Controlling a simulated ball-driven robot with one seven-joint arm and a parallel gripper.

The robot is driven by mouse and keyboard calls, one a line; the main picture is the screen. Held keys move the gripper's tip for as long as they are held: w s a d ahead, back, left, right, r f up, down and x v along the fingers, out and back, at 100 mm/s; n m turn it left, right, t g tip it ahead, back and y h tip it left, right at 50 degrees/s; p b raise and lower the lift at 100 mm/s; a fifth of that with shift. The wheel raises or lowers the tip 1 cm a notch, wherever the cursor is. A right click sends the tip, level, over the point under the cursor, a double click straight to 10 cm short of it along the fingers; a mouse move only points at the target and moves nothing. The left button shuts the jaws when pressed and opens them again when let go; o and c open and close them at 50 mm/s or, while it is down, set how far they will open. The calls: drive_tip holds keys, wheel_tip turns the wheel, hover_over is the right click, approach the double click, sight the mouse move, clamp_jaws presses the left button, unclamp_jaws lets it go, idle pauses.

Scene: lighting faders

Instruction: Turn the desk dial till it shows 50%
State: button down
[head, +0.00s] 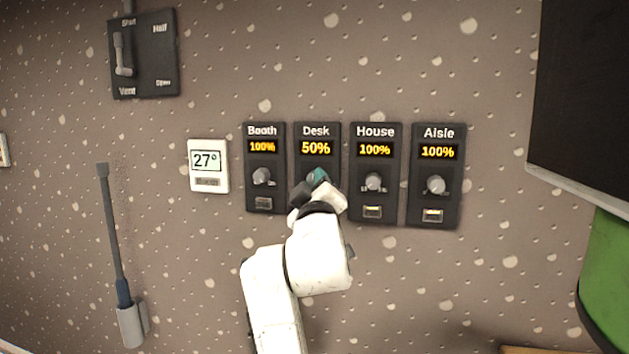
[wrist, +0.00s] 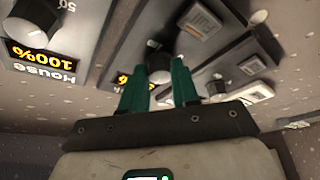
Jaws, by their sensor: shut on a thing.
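The Desk panel (head: 332,133) is black, second from the left in the row of wall panels. Its display reads 50% in orange in the head view. My gripper (head: 318,177) is at the middle of this panel and covers its dial and the lower part of the panel. In the wrist view, which is upside down, the grey round desk dial (wrist: 160,63) sits between the two teal fingertips of my gripper (wrist: 160,76). The fingers are shut on the dial. The Desk display is mostly hidden behind a finger there.
The Booth panel (head: 252,186) stands close on the left. The House panel (head: 360,190) and Aisle panel (head: 418,205) are on the right. All three read 100%. A white thermostat (head: 208,178) shows 27°. A dark screen (head: 580,90) and a green object (head: 608,265) are at far right.

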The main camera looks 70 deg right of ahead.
drive_tip(key=c, duration=0.8)
unclamp_jaws()
drive_tip(key=shift+c, duration=0.2)
drive_tip(key=shift+a, duration=0.1)
drive_tip(key=b+v, duration=0.3)
drive_tip(key=v, duration=0.7)
drive_tip(key=shift+a, duration=0.3)
drive_tip(key=shift+s, duration=0.1)
drive_tip(key=w+a+f+n+y, duration=0.1)
drive_tip(key=w+a+f+y, duration=0.25)
drive_tip(key=f, duration=0.65)
drive_tip(key=w+a+f+n+y, duration=0.2)
drive_tip(key=f+y, duration=0.2)
drive_tip(key=f, duration=0.6)
drive_tip(key=w+a+f+n+y, duration=0.1)
drive_tip(key=w+a+f+y, duration=0.2)
drive_tip(key=f, duration=0.7)
drive_tip(key=s+a+f+g+y, duration=0.2)
drive_tip(key=s+a+f+y, duration=0.1)
drive_tip(key=f, duration=0.5)
drive_tip(key=s+a+f+g+y, duration=0.2)
drive_tip(key=s+a+f+y, duration=0.1)
drive_tip(key=s+a+f, duration=0.3)
drive_tip(key=s+a+f+g+y, duration=0.2)
drive_tip(key=s+a+f, duration=0.3)
drive_tip(key=f, duration=0.5)
drive_tip(key=shift+s+f+g+y, duration=0.25)
drive_tip(key=shift+s+y, duration=0.3)
drive_tip(key=shift+s, duration=0.6)
